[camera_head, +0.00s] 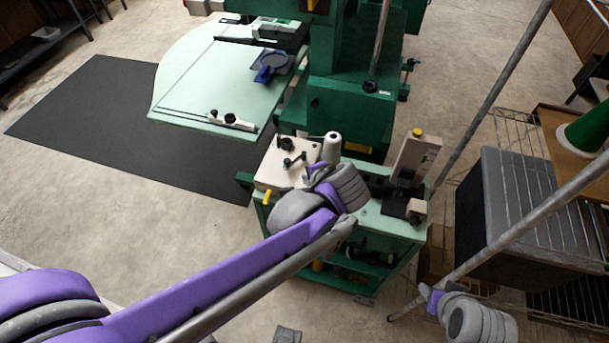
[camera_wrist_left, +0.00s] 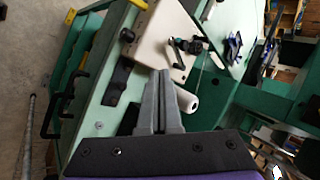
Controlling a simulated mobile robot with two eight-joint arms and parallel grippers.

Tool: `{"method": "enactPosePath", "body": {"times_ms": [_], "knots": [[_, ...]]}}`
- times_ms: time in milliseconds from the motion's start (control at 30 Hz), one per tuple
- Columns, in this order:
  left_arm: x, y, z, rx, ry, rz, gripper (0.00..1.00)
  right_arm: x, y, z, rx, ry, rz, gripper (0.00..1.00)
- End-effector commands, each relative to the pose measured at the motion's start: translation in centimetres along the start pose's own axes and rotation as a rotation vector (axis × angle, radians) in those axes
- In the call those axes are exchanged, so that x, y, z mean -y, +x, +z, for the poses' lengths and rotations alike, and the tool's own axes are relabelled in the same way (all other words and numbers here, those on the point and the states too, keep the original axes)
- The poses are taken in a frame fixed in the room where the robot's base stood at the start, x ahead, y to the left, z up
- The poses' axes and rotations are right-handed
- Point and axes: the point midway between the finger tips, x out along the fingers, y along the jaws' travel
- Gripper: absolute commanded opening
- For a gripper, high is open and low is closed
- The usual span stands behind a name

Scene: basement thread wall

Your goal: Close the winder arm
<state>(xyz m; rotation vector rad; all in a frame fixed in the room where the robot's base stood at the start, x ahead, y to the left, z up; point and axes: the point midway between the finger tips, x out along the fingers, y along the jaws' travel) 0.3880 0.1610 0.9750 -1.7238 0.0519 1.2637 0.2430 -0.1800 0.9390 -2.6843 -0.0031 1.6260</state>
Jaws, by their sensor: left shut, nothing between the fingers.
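The winder is a cream box (camera_head: 288,163) on a green machine cart, and it also shows in the left wrist view (camera_wrist_left: 158,38). Its winder arm is a small black lever (camera_head: 294,160) on the top face; in the left wrist view the black lever (camera_wrist_left: 184,46) lies just beyond my fingertips. My left gripper (camera_wrist_left: 160,74) is shut and empty, its two grey fingers together, pointing at the box's near edge. Whether the fingertips touch the box I cannot tell.
A white thread cone (camera_head: 331,147) stands right beside the winder, close to my left fingers. A cream upright block (camera_head: 416,158) stands on the cart's right side. A pale green table (camera_head: 205,95) is behind left. A grey bin (camera_head: 520,205) stands at right.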

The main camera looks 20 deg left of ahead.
Motion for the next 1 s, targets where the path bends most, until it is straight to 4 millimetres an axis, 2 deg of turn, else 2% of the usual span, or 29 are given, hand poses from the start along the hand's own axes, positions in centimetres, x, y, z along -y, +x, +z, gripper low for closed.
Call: {"method": "enactPosePath", "body": {"times_ms": [33,100,333,500,1000], "knots": [[0.1,-1.4,0.0,-0.004,0.003,-0.001,0.00,0.0,-0.2,-0.3,-0.002,0.000,0.000,0.50],[0.1,-2.8,0.0,-0.003,0.002,-0.001,0.00,0.0,-0.3,-0.4,-0.003,0.000,0.000,0.50],[0.1,-5.7,0.2,-0.001,0.001,-0.001,0.00,0.0,-0.5,-0.6,-0.005,0.000,0.000,0.50],[0.1,-6.2,0.3,0.001,-0.001,-0.001,0.00,0.0,-0.5,-0.6,-0.005,0.000,0.000,0.50],[0.1,-6.1,0.4,0.001,-0.003,0.001,0.00,0.0,-0.5,-0.6,-0.005,0.000,0.000,0.50]]}}
